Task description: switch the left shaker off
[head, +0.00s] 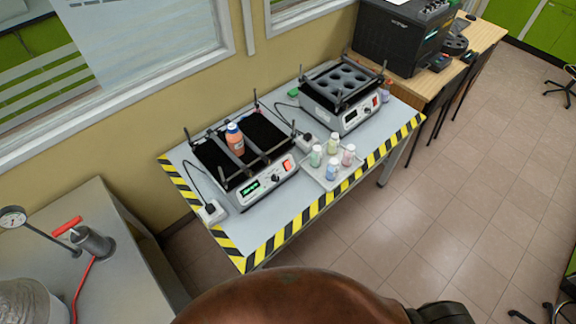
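The left shaker (226,184) stands on the table with the yellow-black striped edge. It has a black platform with bars and corner posts. Its front panel has a lit green display (250,188), a dark knob and a red switch (287,165) at the panel's right end. The switch's position is too small to tell. An orange-brown bottle with a blue cap (235,139) stands on its platform. Neither of my grippers is in view, and nothing touches the shaker's panel.
A second shaker (348,121) with round holes stands to the right. A tray (318,176) with several small capped bottles sits between the shakers at the front.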

